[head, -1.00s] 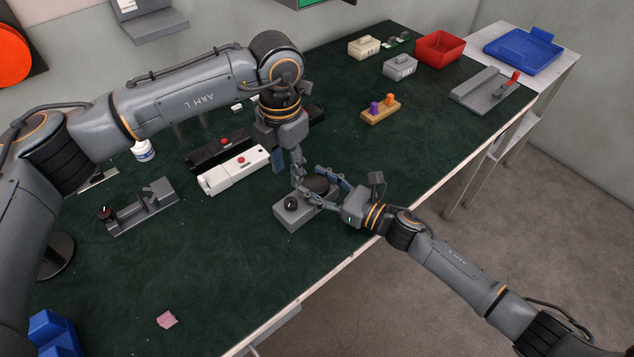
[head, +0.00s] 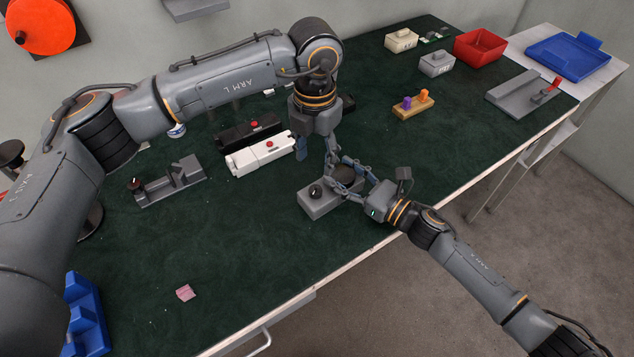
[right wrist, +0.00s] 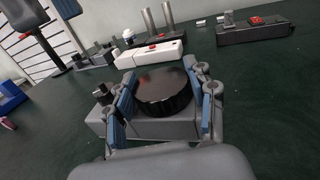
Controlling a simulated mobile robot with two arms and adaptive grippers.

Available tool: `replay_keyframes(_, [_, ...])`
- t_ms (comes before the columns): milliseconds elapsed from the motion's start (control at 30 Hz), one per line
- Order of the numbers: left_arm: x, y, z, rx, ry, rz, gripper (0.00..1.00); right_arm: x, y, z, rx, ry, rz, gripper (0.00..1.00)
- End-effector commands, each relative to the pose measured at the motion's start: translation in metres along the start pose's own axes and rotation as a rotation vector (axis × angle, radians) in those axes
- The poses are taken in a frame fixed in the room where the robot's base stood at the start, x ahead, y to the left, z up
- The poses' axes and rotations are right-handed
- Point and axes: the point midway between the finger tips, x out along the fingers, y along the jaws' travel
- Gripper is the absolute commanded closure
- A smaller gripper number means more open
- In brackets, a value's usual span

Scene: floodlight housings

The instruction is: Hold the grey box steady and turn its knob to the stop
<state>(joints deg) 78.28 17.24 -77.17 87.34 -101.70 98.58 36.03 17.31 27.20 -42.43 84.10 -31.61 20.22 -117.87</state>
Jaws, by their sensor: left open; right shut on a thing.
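The grey box (head: 318,208) sits near the table's front edge. On top it has a small black knob with a pointer (head: 315,191) and a large round black knob, which shows clearly in the right wrist view (right wrist: 163,90). My right gripper (head: 350,173) comes in from the right, its blue-padded fingers shut on the large knob's two sides. My left gripper (head: 316,163) is open and empty, pointing down above and behind the box. Its fingers also show at the upper left of the right wrist view. Whether it touches the box is not clear.
Behind stand a white block (head: 262,157) and a black block with red buttons. A grey fixture (head: 168,182) is to the left. An orange block with pegs (head: 412,108), a red bin (head: 480,47) and a blue tray (head: 565,57) are far right. The front left table is mostly clear.

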Motion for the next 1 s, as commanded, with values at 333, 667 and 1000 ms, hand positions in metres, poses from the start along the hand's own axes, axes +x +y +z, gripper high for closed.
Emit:
replay_keyframes(333, [0.07,0.0,-0.001,0.0,0.004,0.0,0.5,0.0,0.0,0.0,0.0,0.0,0.0,0.8])
replay_keyframes(667, [0.096,0.001,0.0,0.001,0.0,0.001,0.5,0.0,0.0,0.0,0.0,0.0,0.0,0.8])
replay_keyframes(1000, [0.096,0.001,0.0,0.001,0.0,0.001,0.7,0.0,0.0,0.0,0.0,0.0,0.0,0.8])
